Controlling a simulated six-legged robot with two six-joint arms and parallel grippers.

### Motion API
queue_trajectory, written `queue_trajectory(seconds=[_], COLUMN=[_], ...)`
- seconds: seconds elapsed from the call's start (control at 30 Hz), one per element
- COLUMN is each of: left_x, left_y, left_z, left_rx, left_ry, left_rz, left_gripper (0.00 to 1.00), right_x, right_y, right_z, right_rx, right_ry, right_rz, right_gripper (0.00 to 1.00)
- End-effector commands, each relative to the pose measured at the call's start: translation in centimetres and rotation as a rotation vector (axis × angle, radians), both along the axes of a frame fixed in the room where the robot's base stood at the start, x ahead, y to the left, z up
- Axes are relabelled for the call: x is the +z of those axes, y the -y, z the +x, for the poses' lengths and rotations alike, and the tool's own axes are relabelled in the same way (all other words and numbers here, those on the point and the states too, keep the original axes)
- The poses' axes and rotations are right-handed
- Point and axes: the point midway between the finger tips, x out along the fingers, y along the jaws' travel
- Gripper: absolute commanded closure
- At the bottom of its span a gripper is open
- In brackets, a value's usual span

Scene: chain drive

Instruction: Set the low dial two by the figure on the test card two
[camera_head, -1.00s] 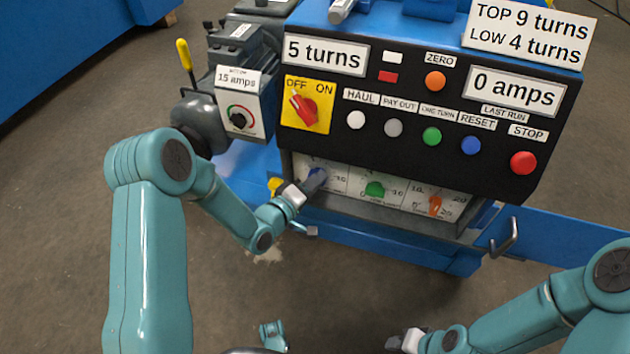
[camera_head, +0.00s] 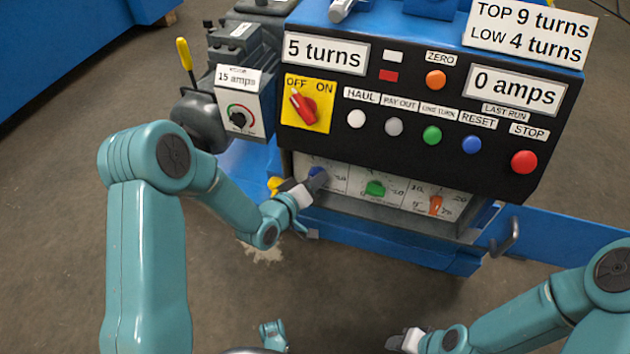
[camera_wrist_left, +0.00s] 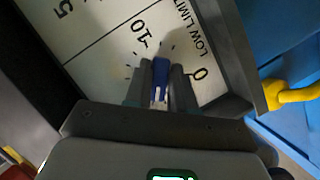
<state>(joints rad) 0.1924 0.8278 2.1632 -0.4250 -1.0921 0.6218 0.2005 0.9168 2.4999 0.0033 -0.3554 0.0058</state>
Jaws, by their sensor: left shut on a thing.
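The low dial is the left one of the row under the control box. Its blue knob (camera_head: 317,173) shows just past my left gripper (camera_head: 313,182). In the left wrist view the fingers of my left gripper (camera_wrist_left: 161,88) are shut on the blue knob (camera_wrist_left: 160,78). The white dial face (camera_wrist_left: 110,55) reads "LOW LIMIT", with 0, 10 and 5 in sight. The fingers hide part of the face, and I cannot tell the exact setting. The test card (camera_head: 531,32) reads "TOP 9 turns, LOW 4 turns". My right gripper (camera_head: 396,342) is low in the head view, away from the dials.
A green knob (camera_head: 375,188) and an orange knob (camera_head: 436,204) sit right of the blue one. Above are a red switch (camera_head: 304,106) and several push buttons. Displays read "5 turns" (camera_head: 325,53) and "0 amps" (camera_head: 514,91). A hook (camera_head: 508,237) sticks out at right.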

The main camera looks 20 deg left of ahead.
Motion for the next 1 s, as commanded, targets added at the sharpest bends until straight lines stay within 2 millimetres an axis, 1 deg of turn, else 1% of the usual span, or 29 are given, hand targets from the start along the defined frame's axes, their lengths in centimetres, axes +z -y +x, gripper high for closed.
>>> queue_trajectory(seconds=[0.13,0.17,0.2,0.23,0.5,0.57,0.63,0.77,1.0], left_x=[0.1,0.1,0.1,0.1,0.1,0.2,0.4,1.2,2.8], left_y=[-0.1,-0.1,-0.1,-0.1,-0.1,-0.2,-0.4,-1.2,-3.3], left_z=[0.1,0.1,0.1,0.1,0.0,-0.3,-1.0,-3.4,-9.5], left_rx=[0.005,0.005,0.004,0.004,0.001,0.001,0.001,0.004,0.008], left_ry=[0.002,0.002,0.003,0.002,0.001,0.001,-0.001,-0.002,-0.003], left_rz=[-0.001,-0.001,-0.002,-0.002,-0.002,-0.002,-0.001,-0.003,-0.004], left_gripper=[1.0,0.73,0.6,0.55,0.55,0.55,0.55,0.55,0.55], right_x=[0.0,0.0,0.0,0.0,0.0,0.2,0.4,1.2,2.4], right_y=[0.0,0.0,0.0,0.0,0.0,0.0,0.0,-0.2,-0.4], right_z=[0.0,0.0,0.0,0.0,0.0,0.0,-0.1,-0.2,-0.5], right_rx=[0.0,0.0,0.0,0.0,0.0,0.0,0.002,0.006,0.018], right_ry=[0.0,0.0,0.0,0.0,0.0,0.0,-0.002,-0.003,-0.008], right_rz=[0.0,0.0,0.0,0.0,0.0,0.0,0.0,0.002,0.004], right_gripper=[0.57,0.57,0.57,0.57,0.57,0.57,0.57,0.57,0.57])
